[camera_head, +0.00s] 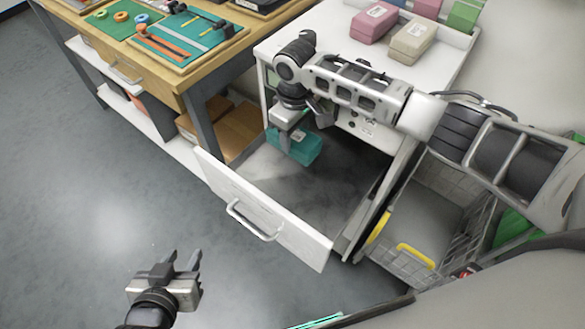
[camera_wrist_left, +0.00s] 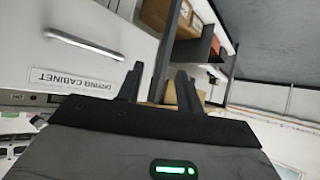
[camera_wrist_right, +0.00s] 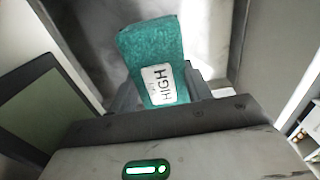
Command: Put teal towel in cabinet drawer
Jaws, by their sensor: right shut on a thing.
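The teal towel (camera_head: 297,147) is a folded block in my right gripper (camera_head: 291,127), which is shut on it. They are over the back left part of the open cabinet drawer (camera_head: 262,215). In the right wrist view the towel (camera_wrist_right: 152,50) sticks out between the fingers, with a white label reading HIGH. I cannot tell whether its lower end touches the drawer floor. The drawer's grey interior looks otherwise empty. My left gripper (camera_head: 180,268) is open and empty, in front of the drawer to the left, above the floor.
The white cabinet (camera_head: 510,90) carries pink and beige folded blocks (camera_head: 413,40) on top. A wooden workbench (camera_head: 190,75) with tools on green mats stands at left. A grey crate with yellow handles (camera_head: 415,255) is right of the drawer. The floor at left is clear.

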